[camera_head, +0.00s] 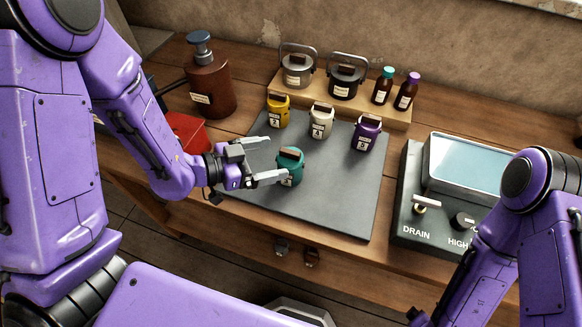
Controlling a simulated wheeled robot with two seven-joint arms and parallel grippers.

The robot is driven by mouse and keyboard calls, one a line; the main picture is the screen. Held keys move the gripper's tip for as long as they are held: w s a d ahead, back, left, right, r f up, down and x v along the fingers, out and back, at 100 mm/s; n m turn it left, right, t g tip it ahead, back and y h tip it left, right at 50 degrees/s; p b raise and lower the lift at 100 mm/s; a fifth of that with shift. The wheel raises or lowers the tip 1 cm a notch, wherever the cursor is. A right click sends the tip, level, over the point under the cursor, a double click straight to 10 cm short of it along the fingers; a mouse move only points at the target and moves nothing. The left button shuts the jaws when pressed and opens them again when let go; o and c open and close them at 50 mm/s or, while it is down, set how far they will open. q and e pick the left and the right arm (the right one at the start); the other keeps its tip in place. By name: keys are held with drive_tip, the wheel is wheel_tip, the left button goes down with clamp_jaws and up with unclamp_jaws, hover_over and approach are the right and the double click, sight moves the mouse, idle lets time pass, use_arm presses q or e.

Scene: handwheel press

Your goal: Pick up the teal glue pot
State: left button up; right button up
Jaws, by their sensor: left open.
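The teal glue pot (289,168) stands upright on the dark grey mat (335,193), near its left side, with a brown block on top and a label on its front. My left gripper (277,158) is open, coming in from the left at the pot. One finger reaches the pot's front lower left; the other points past its back left. I cannot tell whether either finger touches the pot. My right arm shows at the lower right, but its gripper is not in view.
Yellow (278,110), white (321,121) and purple (366,132) pots stand along the mat's back. A wooden riser (392,117) behind holds two lidded pots and two small bottles. A brown pump bottle (209,86) stands back left, a DRAIN-labelled device (410,193) right. The mat's front right is clear.

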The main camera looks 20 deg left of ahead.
sight(287, 160)
use_arm(q)
drive_tip(key=shift+w+d+f+p, duration=0.1)
drive_tip(key=shift+w+d+p, duration=0.1)
drive_tip(key=shift+d, duration=0.4)
drive_tip(key=shift+w+d+p, duration=0.1)
drive_tip(key=shift+w+d, duration=0.1)
drive_tip(key=shift+d, duration=0.35)
drive_tip(key=x, duration=0.2)
drive_tip(key=p+x, duration=0.1)
drive_tip(key=x, duration=0.1)
drive_tip(key=shift+w+d+f+p, duration=0.1)
drive_tip(key=shift+w+f+p, duration=0.15)
drive_tip(key=shift+f, duration=0.25)
drive_tip(key=shift+w+d+f, duration=0.15)
drive_tip(key=shift+d, duration=0.1)
use_arm(e)
drive_tip(key=shift+s+d+r, duration=0.1)
drive_tip(key=shift+s+r, duration=0.05)
drive_tip(key=shift+r, duration=0.5)
drive_tip(key=shift+s+d+r, duration=0.1)
drive_tip(key=shift+s+r, duration=0.05)
drive_tip(key=shift+r, duration=0.45)
use_arm(q)
drive_tip(key=shift+c, duration=1.2)
drive_tip(key=c, duration=1.1)
